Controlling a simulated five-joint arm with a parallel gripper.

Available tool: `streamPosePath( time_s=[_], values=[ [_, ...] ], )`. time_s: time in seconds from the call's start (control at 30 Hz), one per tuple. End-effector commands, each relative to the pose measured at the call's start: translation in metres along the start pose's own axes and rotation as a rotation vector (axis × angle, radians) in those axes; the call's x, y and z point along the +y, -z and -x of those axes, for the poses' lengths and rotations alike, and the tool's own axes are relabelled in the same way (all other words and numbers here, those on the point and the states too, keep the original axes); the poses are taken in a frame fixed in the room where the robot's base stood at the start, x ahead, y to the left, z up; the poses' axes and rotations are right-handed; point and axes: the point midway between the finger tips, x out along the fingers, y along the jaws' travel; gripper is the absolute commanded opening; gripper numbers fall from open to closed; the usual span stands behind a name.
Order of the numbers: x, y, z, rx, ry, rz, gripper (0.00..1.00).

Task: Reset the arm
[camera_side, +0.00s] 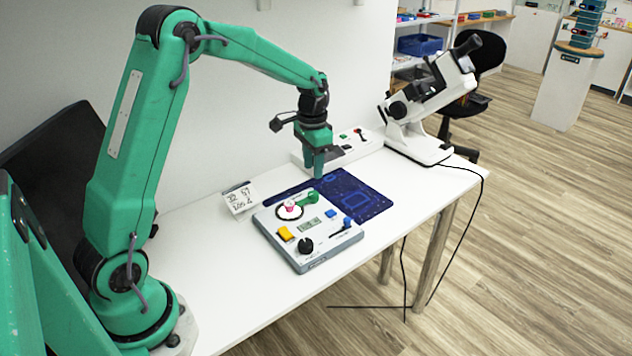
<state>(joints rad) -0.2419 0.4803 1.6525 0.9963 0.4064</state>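My gripper (317,174) is at the end of my green arm and points down. It hangs above the table near the back edge of the dark blue mat (372,204), and nothing shows in it. Its fingers look close together, but their gap is too small to tell whether they are open or shut. My arm is raised at the left, bends at a high elbow and reaches forward to the right over the white table (205,262).
A grey-white panel box (325,258) with a dial, switches and a small display sits just in front of my gripper. A number card (240,198) stands to its left. A white box with buttons (365,149) and a microscope-like device (412,141) stand behind. The table's front left is clear.

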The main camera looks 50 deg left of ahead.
Motion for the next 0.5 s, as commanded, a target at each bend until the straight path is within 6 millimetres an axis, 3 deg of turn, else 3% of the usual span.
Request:
streamPosePath(
  time_s=[0.27, 0.5],
  values=[
    [0.006, -0.004, 0.012, 0.016, 0.007, 0.005, 0.36],
    [0.027, -0.022, 0.046, 0.066, 0.024, 0.020, 0.36]
  ],
)
